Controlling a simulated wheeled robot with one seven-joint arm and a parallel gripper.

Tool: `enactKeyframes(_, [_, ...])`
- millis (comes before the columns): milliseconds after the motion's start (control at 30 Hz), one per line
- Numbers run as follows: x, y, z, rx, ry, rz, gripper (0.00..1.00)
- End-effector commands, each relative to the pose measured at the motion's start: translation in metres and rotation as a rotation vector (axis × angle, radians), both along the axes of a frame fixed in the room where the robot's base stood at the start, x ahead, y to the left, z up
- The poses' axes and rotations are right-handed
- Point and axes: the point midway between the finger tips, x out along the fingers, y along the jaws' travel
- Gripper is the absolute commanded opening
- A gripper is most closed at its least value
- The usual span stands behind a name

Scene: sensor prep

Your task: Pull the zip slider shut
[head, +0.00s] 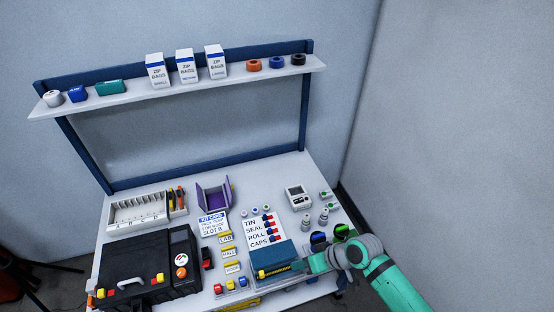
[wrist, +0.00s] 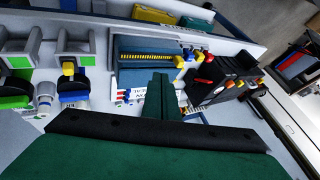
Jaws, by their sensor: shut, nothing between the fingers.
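A teal pouch-like block (head: 268,257) with a yellow toothed zip strip (head: 274,272) along its front edge lies at the front middle of the bench. In the wrist view the teal block (wrist: 135,78) and yellow strip (wrist: 150,58) show again. A small yellow and blue piece (wrist: 188,55) sits at the strip's right end; it may be the slider, but it is too small to be sure. My gripper (head: 299,266) is at the right end of the block in the head view. In the wrist view its green fingers (wrist: 160,93) are together and empty, with the strip beyond them.
A black case (head: 145,268) stands to the left, with a labelled card (head: 264,228) behind the block. A purple open holder (head: 214,195), white rack (head: 137,212) and white meter (head: 298,197) stand further back. Green-and-black capped items (head: 341,232) crowd the right beside my arm.

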Motion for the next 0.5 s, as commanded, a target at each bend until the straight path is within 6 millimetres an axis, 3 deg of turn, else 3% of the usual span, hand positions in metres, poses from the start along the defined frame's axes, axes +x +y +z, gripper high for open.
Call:
enactKeyframes(133, [-0.001, -0.003, -0.002, -0.007, -0.004, -0.006, 0.00])
enactKeyframes(267, [-0.014, -0.021, -0.014, -0.045, -0.031, -0.040, 0.00])
enactKeyframes(500, [-0.073, -0.074, -0.052, -0.173, -0.143, -0.150, 0.00])
